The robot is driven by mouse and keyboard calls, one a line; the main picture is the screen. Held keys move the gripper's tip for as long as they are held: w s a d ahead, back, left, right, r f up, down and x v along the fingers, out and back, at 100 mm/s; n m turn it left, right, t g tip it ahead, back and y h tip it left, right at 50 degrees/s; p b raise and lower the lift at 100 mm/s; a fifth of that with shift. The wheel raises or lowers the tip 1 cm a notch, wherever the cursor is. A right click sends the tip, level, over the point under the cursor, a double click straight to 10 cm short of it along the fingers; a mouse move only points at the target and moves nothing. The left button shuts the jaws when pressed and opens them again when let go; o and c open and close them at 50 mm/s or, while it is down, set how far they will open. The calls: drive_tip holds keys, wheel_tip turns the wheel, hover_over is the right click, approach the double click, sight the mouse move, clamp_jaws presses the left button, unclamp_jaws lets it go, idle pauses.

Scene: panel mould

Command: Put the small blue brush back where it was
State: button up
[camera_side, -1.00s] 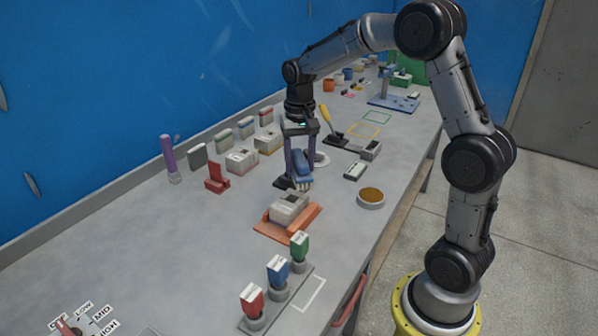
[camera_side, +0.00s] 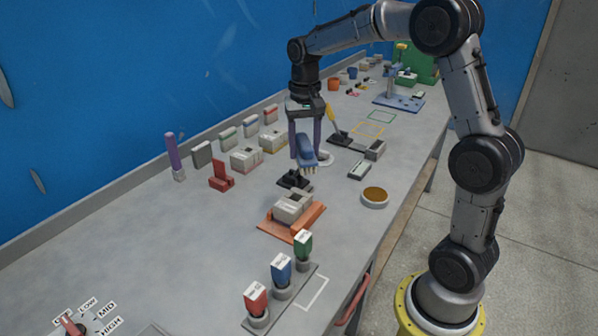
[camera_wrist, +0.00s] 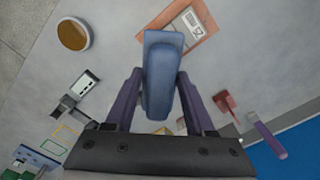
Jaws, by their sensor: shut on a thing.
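The small blue brush (camera_side: 306,153) has a blue body and pale bristles pointing down. My gripper (camera_side: 304,146) is shut on it and holds it above the table, over a small black stand (camera_side: 295,181). In the wrist view the blue brush (camera_wrist: 160,75) lies between my two purple fingers (camera_wrist: 160,100), its long body toward the camera. A gap shows between the bristles and the black stand in the side view. The stand is not clear in the wrist view.
An orange tray (camera_side: 276,228) with a grey block is in front of the stand. A round amber-filled dish (camera_side: 375,197) is to the right. A red stand (camera_side: 221,178) and pale boxes (camera_side: 245,160) are to the left. A yellow-handled tool (camera_side: 331,120) stands close behind my gripper.

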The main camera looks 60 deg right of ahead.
drive_tip(key=shift+s+a+f, duration=0.1)
drive_tip(key=shift+a+f, duration=0.05)
drive_tip(key=shift+f, duration=0.05)
drive_tip(key=s+a+n, duration=0.4)
drive_tip(key=a, duration=1.1)
drive_tip(key=s+a+n, duration=0.3)
drive_tip(key=a+n, duration=0.2)
drive_tip(key=a, duration=1)
drive_tip(key=w+a+f, duration=0.2)
drive_tip(key=w+f, duration=0.1)
drive_tip(key=w+a+f, duration=0.2)
drive_tip(key=w+f, duration=0.1)
drive_tip(key=w, duration=0.1)
drive_tip(key=w+a+f, duration=0.3)
drive_tip(key=shift+w+f, duration=0.2)
drive_tip(key=shift+w, duration=0.05)
drive_tip(key=shift+w+a+f, duration=0.2)
drive_tip(key=shift+w+f, duration=0.25)
drive_tip(key=shift+f, duration=1.65)
drive_tip(key=shift+f, duration=0.15)
